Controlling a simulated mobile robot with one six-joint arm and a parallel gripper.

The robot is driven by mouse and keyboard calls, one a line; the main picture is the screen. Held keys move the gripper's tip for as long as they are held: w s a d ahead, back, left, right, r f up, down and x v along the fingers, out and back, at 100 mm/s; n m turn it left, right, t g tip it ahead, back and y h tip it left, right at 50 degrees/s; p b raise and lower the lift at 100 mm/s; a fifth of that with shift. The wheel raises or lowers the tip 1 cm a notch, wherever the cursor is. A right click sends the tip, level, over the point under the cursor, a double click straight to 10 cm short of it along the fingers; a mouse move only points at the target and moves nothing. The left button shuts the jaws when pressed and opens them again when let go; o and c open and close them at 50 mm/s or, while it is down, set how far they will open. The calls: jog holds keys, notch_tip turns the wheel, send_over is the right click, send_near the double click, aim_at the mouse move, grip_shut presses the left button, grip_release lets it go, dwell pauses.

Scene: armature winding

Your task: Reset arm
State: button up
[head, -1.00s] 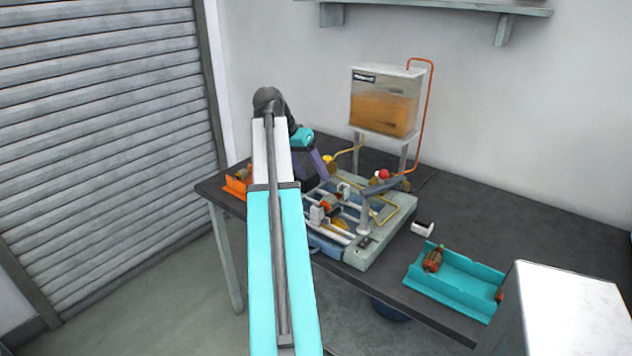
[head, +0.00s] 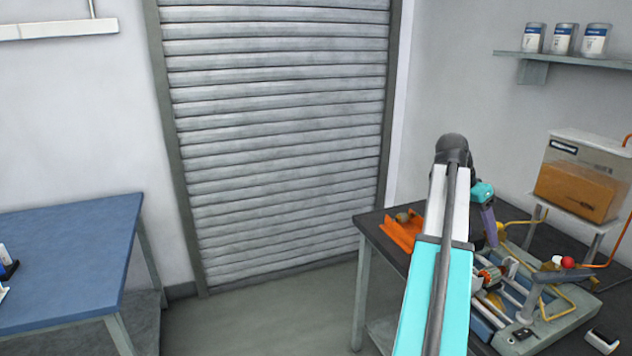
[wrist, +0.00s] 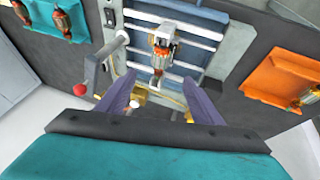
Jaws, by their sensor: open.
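My arm, a cyan and white link, reaches over the dark workbench (head: 400,268) in the head view, and my gripper (head: 490,228) shows partly behind it, purple fingers down. In the wrist view my gripper (wrist: 160,100) is open, its two purple fingers apart with nothing held between them. Beyond the fingertips an armature (wrist: 162,55) with copper-orange windings sits in the winding machine (wrist: 205,62). The machine (head: 560,320) also shows at the lower right of the head view, with an armature (head: 490,278) on it.
An orange tray (head: 400,232) with an armature stands at the bench's left end. A teal tray (wrist: 85,15) holds armatures. A tank of amber liquid (head: 580,190) stands behind the machine. A blue table (head: 70,240) is at the left; open floor lies between.

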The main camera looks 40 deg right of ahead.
jog(key=w+a+f+n, duration=0.4)
jog(key=w+a+f, duration=0.7)
jog(key=w+f, duration=0.4)
jog(key=w+a+f+n+g+y, duration=0.1)
jog(key=w+a+f+n, duration=0.15)
jog(key=a+f, duration=0.65)
jog(key=w+a+f+n+g, duration=0.1)
jog(key=w+a+f+n, duration=0.15)
jog(key=a+f, duration=0.65)
jog(key=s+a+f+n, duration=0.2)
jog(key=a+f, duration=0.6)
jog(key=s+a+f+n, duration=0.2)
jog(key=s+a+f, duration=0.1)
jog(key=a+f, duration=0.5)
jog(key=s+a+f+n+y, duration=0.2)
jog(key=s+a+f+n, duration=0.5)
jog(key=s+a+f, duration=0.7)
jog(key=s+a, duration=0.2)
jog(key=a, duration=0.1)
jog(key=shift+n+y, duration=0.3)
